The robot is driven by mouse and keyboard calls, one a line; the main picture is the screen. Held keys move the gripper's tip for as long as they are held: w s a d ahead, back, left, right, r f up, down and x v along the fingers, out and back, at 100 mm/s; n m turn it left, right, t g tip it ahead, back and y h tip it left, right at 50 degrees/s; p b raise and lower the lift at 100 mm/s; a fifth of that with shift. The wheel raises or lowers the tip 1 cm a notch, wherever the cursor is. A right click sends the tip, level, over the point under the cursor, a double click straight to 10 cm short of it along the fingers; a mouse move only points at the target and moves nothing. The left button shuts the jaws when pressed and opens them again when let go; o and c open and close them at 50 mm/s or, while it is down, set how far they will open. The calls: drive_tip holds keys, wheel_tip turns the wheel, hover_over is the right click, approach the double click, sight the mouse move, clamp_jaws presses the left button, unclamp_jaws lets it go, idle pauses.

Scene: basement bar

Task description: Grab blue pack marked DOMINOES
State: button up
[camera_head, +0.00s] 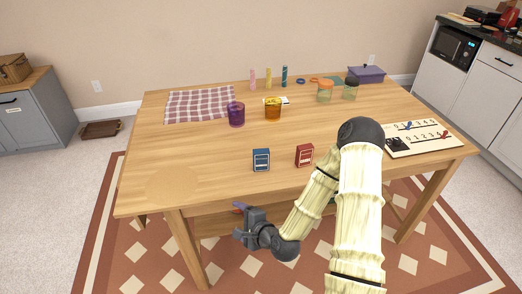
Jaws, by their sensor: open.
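A small blue pack (261,160) with a pale label stands upright near the front edge of the wooden table (190,160). The print on it is too small to read. A similar red pack (304,155) stands to its right, with a gap between them. My gripper (240,221) is open and empty. In the picture it is below and a little left of the blue pack, in front of the table's front edge and apart from the pack.
A purple cup (236,114) and an amber mug (273,108) stand behind the packs. A checked cloth (200,104) lies back left. A numbered board (425,139) lies at right. The table left of the blue pack is clear.

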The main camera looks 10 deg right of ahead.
drive_tip(key=w+d+r+m+t+h+p, duration=0.1)
drive_tip(key=d+r+m+t+h+p, duration=0.5)
drive_tip(key=r+m, duration=0.5)
drive_tip(key=d+m+t+h, duration=0.1)
drive_tip(key=d+m+h, duration=0.1)
drive_tip(key=m, duration=0.7)
drive_tip(key=shift+w+d+m, duration=0.2)
drive_tip(key=shift+m, duration=0.1)
drive_tip(key=shift+w, duration=0.1)
drive_tip(key=p, duration=0.1)
approach(261, 149)
drive_tip(key=w, duration=0.3)
drive_tip(key=w+f, duration=0.1)
drive_tip(key=w, duration=0.1)
drive_tip(key=shift+w+a, duration=0.1)
drive_tip(key=shift+w, duration=0.4)
drive_tip(key=shift+w+d+p, duration=0.2)
drive_tip(key=shift+w, duration=0.65)
drive_tip(key=shift+w+d+p, duration=0.15)
drive_tip(key=shift+w+p, duration=0.1)
drive_tip(key=shift+w, duration=0.6)
drive_tip(key=shift+w+d+p, duration=0.2)
drive_tip(key=shift+w, duration=0.65)
